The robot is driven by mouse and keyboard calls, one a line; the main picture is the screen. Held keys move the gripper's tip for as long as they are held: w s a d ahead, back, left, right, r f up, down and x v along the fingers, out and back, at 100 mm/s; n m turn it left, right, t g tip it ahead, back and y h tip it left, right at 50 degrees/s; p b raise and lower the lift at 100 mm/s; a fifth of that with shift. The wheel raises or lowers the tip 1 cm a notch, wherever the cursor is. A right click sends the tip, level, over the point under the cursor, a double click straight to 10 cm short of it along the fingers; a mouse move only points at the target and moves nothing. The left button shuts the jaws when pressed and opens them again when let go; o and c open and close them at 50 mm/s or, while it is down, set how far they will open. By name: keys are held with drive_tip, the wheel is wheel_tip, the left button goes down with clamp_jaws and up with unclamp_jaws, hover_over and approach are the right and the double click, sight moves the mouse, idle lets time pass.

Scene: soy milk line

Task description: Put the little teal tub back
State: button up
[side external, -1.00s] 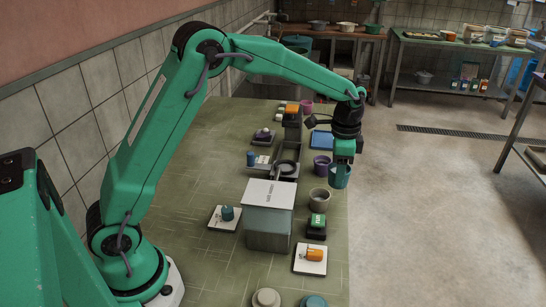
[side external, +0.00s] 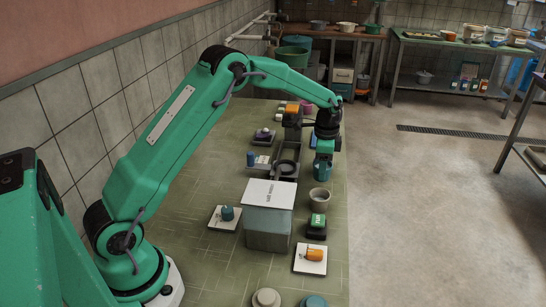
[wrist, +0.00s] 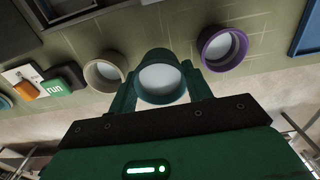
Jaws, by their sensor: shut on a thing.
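The little teal tub (wrist: 161,62) is between the two fingers of my gripper (wrist: 160,88) in the wrist view, its round pale inside facing the camera. The fingers are shut on its sides. In the side view my gripper (side external: 323,170) points down at the right part of the green bench, behind the beige tub (side external: 319,198); the fingers mostly hide the teal tub there. In the wrist view the teal tub lies between the beige tub (wrist: 104,72) and the purple tub (wrist: 223,46), apart from both. I cannot tell whether its base touches the bench.
A green block marked "run" (side external: 317,225) and an orange item on a white plate (side external: 311,257) stand nearer the camera. A grey box with a white lid (side external: 269,215) stands left of them. The bench's right edge (side external: 347,240) is close by.

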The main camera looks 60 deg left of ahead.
drive_tip(key=shift+f, duration=2)
drive_tip(key=shift+f, duration=0.15)
drive_tip(key=o, duration=1.1)
drive_tip(key=shift+r, duration=6.2)
